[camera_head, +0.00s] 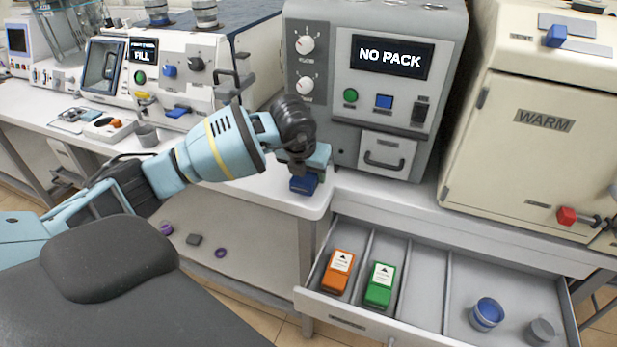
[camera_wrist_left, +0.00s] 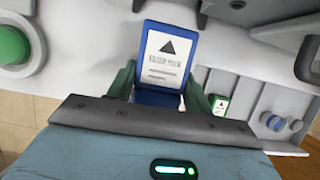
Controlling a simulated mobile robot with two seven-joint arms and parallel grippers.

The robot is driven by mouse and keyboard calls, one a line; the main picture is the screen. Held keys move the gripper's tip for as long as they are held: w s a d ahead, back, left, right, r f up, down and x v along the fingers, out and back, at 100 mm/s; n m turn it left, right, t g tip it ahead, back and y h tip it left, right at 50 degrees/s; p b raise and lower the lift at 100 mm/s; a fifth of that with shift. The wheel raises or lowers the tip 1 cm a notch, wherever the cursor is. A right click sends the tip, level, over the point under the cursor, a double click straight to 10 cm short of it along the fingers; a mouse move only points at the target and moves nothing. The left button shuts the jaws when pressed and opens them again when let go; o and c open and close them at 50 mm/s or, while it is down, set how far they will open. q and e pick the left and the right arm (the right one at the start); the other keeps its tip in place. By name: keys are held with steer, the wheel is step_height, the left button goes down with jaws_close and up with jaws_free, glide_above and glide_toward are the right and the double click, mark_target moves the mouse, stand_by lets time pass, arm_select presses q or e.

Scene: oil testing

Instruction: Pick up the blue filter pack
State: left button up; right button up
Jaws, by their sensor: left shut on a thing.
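The blue filter pack (camera_head: 304,184) is held by my left gripper (camera_head: 308,170) above the front edge of the bench, left of the open drawer. In the left wrist view the blue filter pack (camera_wrist_left: 166,55) sits between the two fingers, its white label with a black triangle facing the camera. My left gripper (camera_wrist_left: 160,88) is shut on it. In the head view the gripper and wrist hide the upper part of the pack. My right gripper is not in view.
The open drawer (camera_head: 352,316) holds an orange pack (camera_head: 338,272), a green pack (camera_head: 380,286), a blue-lined cup (camera_head: 486,314) and a grey cup (camera_head: 541,331). A grey machine (camera_head: 325,90) reads "NO PACK". A cream "WARM" cabinet (camera_head: 530,160) stands right.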

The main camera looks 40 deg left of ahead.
arm_select(q)
steer(key=shift+r, duration=0.9)
steer(key=s+d, duration=0.2)
steer(key=s, duration=0.5)
steer(key=s+d+r, duration=0.1)
steer(key=s+d, duration=0.1)
steer(key=s, duration=0.6)
steer(key=shift+s+r+b, duration=0.3)
steer(key=shift+b, duration=0.15)
